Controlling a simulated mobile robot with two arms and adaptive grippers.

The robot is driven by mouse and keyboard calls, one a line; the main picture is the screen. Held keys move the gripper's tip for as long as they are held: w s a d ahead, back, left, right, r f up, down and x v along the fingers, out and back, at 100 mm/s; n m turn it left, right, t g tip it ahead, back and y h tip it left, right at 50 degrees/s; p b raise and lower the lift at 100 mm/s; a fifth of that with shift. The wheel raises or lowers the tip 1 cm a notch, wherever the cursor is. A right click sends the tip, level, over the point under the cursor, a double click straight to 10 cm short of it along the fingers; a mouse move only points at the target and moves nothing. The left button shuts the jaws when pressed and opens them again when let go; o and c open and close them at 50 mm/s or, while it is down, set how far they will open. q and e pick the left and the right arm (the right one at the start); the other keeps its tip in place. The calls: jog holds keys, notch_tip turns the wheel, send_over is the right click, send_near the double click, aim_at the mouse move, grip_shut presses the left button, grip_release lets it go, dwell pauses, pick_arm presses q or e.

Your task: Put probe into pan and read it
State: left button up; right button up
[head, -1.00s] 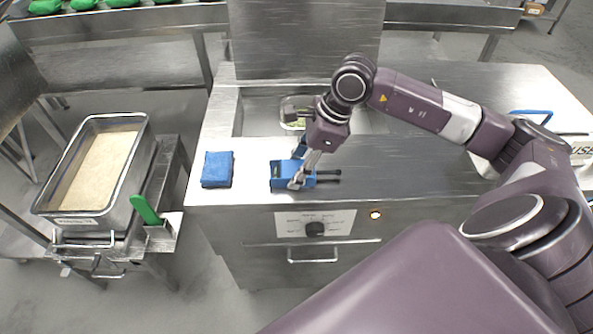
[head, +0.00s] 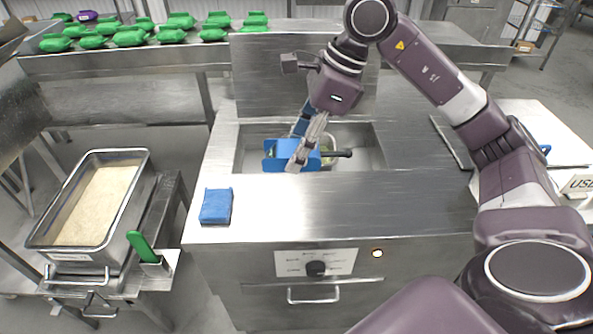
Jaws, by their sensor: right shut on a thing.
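My right gripper (head: 306,152) is shut on a blue device with a black rod, the probe (head: 281,154). It holds the probe above the front edge of the sunken well in the steel counter, with the black rod pointing right. A container in the well is mostly hidden behind the probe and gripper. The probe's reading cannot be seen. My left gripper is not in view.
Several green packs (head: 130,38) sit on the back shelf. The counter front middle (head: 330,210) is clear.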

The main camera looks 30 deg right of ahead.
notch_tip(320, 180, up, 2)
jog(key=shift+r, duration=0.1)
jog(key=shift+r+p, duration=0.35)
jog(key=shift+r, duration=0.35)
notch_tip(320, 180, up, 6)
jog(key=p, duration=0.4)
jog(key=shift+f+p, duration=0.25)
jog(key=shift+p, duration=0.15)
jog(key=shift+a, duration=0.1)
